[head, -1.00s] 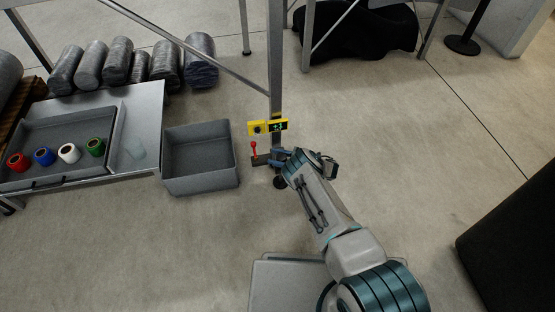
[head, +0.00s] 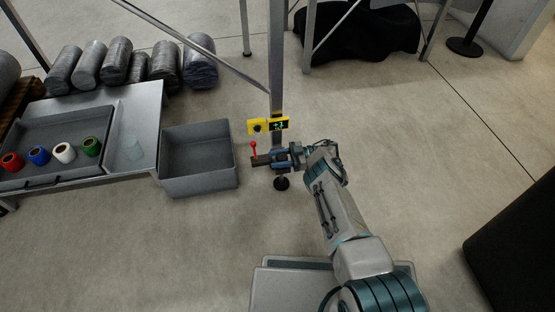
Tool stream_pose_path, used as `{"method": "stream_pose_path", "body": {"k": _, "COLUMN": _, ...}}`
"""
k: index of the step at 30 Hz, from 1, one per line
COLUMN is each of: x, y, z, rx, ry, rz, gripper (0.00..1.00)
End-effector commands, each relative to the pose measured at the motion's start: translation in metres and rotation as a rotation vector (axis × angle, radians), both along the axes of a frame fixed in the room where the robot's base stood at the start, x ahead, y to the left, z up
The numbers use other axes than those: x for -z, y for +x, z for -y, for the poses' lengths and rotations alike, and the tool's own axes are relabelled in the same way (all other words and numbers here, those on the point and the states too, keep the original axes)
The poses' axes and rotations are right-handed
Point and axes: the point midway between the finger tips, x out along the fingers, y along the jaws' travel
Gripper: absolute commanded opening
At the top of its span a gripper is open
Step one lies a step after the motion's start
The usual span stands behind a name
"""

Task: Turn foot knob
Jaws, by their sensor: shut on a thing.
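A metal frame leg (head: 276,70) comes down to a round black foot (head: 281,184) on the floor. My gripper (head: 281,158) is at the leg just above this foot, reaching in from the right. Its jaws are shut on the foot knob, which they mostly hide. A yellow box with a dark dial (head: 257,127) and a small display with green characters (head: 279,124) sit on the leg above my gripper. A red-handled lever (head: 253,149) stands just left of the gripper on a dark bar.
An empty grey bin (head: 199,187) stands on the floor left of the leg. Further left, a low table (head: 150,105) bears a tray with several coloured rolls. Wrapped cylinders (head: 130,68) lie behind it. A black block (head: 510,240) is at right. Floor right of the leg is clear.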

Motion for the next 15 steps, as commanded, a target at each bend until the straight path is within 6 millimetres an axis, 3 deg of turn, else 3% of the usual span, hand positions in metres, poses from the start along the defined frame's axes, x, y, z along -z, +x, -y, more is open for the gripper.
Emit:
{"method": "stream_pose_path", "body": {"k": 11, "x": -0.0002, "y": -0.0005, "z": 0.0003, "rx": -0.004, "ry": 0.0, "rz": -0.002, "gripper": 0.17}}
{"method": "stream_pose_path", "body": {"k": 12, "x": -0.0002, "y": -0.0005, "z": 0.0003, "rx": -0.004, "ry": 0.0, "rz": -0.002, "gripper": 0.48}}
{"method": "stream_pose_path", "body": {"k": 14, "x": -0.0002, "y": -0.0004, "z": 0.0003, "rx": -0.003, "ry": 0.001, "rz": -0.001, "gripper": 0.61}}
{"method": "stream_pose_path", "body": {"k": 15, "x": -0.0002, "y": -0.0003, "z": 0.0003, "rx": -0.003, "ry": 0.001, "rz": -0.001, "gripper": 0.61}}
